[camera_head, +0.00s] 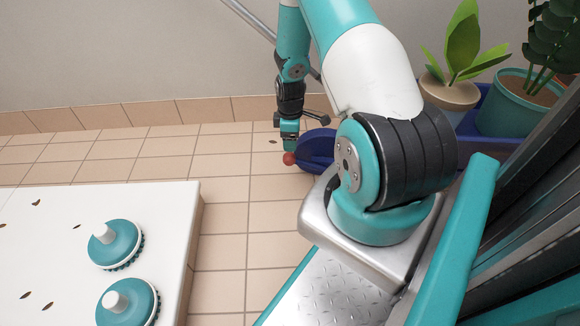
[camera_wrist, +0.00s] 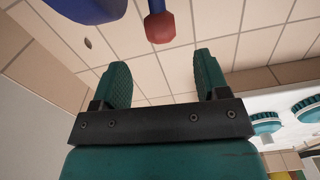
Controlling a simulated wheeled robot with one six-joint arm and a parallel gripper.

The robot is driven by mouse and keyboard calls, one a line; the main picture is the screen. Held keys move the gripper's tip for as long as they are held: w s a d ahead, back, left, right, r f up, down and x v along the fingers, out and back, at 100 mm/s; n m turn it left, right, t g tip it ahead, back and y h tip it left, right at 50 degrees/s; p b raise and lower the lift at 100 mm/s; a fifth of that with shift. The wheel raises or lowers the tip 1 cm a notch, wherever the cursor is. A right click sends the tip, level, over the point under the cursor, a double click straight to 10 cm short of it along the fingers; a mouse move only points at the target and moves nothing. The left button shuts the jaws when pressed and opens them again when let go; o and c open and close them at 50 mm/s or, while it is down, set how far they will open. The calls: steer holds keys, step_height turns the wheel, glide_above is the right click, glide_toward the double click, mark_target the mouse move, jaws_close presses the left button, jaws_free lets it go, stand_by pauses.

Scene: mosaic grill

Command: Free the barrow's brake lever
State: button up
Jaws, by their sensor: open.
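The brake lever's red knob (camera_head: 289,158) shows in the head view beside the barrow's dark blue wheel (camera_head: 316,147), low over the tiled floor. In the wrist view the red lever (camera_wrist: 160,25) lies just beyond my fingertips, roughly in line with the gap between them. Part of the blue wheel (camera_wrist: 88,8) is at the upper left there. My gripper (camera_wrist: 163,72) is open and empty, and in the head view it points down just above the knob. The barrow's blue tray (camera_head: 481,112) is partly hidden behind my arm. The lever's pivot is hidden.
Potted plants stand in the barrow, one in a tan pot (camera_head: 448,94) and one in a teal pot (camera_head: 512,108). A white table (camera_head: 120,215) at the left holds two teal brushes (camera_head: 116,243). Tiled floor (camera_head: 221,180) lies clear between table and barrow.

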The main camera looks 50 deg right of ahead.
mark_target(290, 157)
step_height(290, 157, down, 11)
steer(key=b, duration=0.5)
steer(key=shift+f, duration=0.2)
